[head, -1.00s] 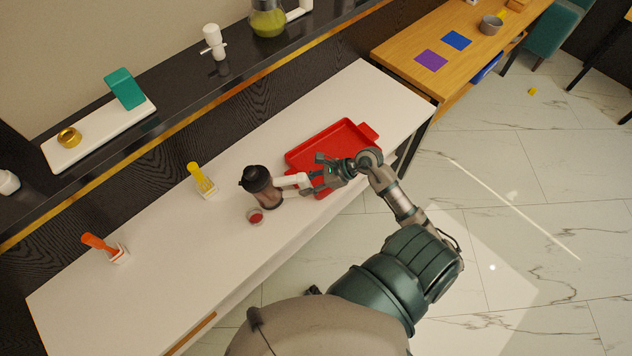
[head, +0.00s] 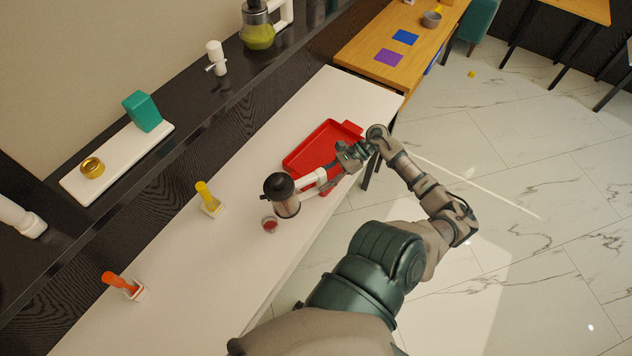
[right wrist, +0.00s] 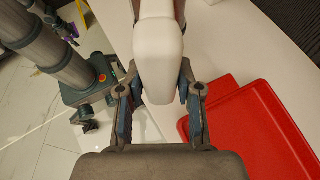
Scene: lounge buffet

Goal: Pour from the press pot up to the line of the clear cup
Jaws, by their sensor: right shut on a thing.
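The press pot (head: 287,205) has a dark lid, a brownish see-through body and a white handle (head: 313,178). My right gripper (head: 332,174) is shut on that handle from the right. The right wrist view shows the white handle (right wrist: 158,50) between the two fingers. The pot looks about upright; I cannot tell whether its base touches the counter. The small clear cup (head: 269,225) stands on the white counter just in front of the pot, with red showing in or on it. Its line and fill level are too small to read.
A red tray (head: 312,150) lies behind the pot on the white counter (head: 180,270). A yellow-handled item (head: 207,195) and an orange-handled item (head: 118,282) stand to the left. A dark shelf behind holds a green-filled pot (head: 257,32) and a white board (head: 85,185).

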